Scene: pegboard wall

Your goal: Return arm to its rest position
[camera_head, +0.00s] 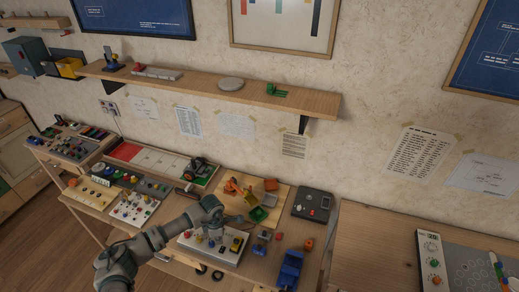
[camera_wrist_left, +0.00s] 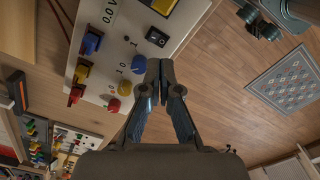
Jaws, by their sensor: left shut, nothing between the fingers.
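My left arm (camera_head: 150,242) reaches in from the bottom left of the head view, over the front part of the workbench. My left gripper (camera_head: 232,219) is above a white panel (camera_head: 230,255) with coloured knobs and switches. In the left wrist view the two dark fingers of the left gripper (camera_wrist_left: 160,72) meet at their tips, with nothing between them. The same white panel (camera_wrist_left: 130,50) shows beside the fingers there, with a blue, a yellow and a red knob close to the tips. My right gripper does not show in either view.
The workbench is crowded: a wooden board with an orange toy arm (camera_head: 232,187), a black box (camera_head: 312,205) and a blue toy truck (camera_head: 290,268). A shelf (camera_head: 210,88) runs along the wall. Another table (camera_head: 375,240) stands right. Open wooden floor (camera_wrist_left: 215,90) lies beside the bench.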

